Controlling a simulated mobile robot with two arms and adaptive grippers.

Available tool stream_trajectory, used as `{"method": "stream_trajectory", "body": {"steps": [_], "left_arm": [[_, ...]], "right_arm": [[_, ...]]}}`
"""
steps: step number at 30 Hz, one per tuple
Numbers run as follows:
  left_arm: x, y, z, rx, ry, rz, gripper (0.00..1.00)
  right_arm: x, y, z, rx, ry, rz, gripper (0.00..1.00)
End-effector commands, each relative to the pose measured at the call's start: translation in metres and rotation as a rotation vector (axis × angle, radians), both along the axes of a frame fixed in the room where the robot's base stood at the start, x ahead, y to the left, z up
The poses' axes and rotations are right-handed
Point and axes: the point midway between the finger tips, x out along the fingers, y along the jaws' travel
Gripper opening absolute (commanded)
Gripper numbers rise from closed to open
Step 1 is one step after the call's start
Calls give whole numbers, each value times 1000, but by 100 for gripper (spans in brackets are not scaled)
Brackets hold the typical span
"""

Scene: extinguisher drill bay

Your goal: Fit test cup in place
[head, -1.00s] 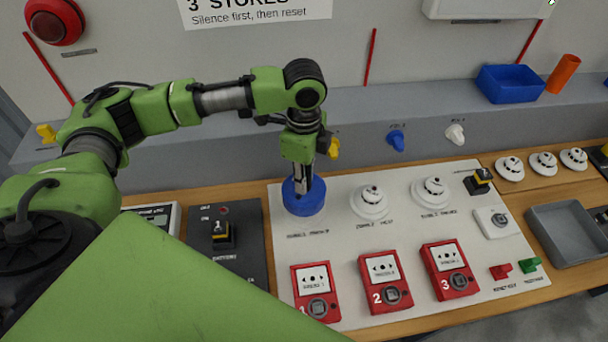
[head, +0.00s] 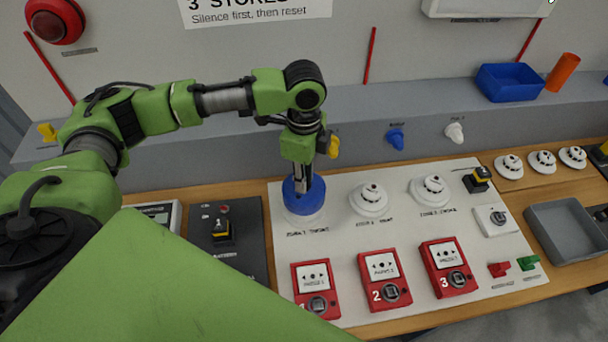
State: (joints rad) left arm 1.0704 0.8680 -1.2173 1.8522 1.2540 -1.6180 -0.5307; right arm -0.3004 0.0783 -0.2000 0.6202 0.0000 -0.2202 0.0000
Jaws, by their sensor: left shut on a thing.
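The blue test cup (head: 303,198) is in the left part of the white board, at the first detector position. My left gripper (head: 304,185) points straight down and is shut on the cup, its fingers reaching into the top of it. A white detector rim (head: 303,219) shows just under the cup's lower edge; the rest of that detector is hidden. I cannot tell whether cup and detector touch. Two more white detectors, the middle one (head: 369,199) and the right one (head: 431,190), stand uncovered on the board. My right gripper is not in view.
Red call points (head: 385,280) line the board's front. A black switch box (head: 228,250) lies left of the board. A grey tray (head: 566,235) and spare detectors (head: 542,163) are at right. A blue bin (head: 510,82) and orange tube (head: 562,73) stand on the ledge.

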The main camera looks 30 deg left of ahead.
Motion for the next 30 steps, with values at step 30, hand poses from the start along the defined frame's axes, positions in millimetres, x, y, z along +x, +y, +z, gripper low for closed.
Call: {"method": "stream_trajectory", "body": {"steps": [30], "left_arm": [[1,0,-15,0,-1,0,0]], "right_arm": [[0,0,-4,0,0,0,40]]}}
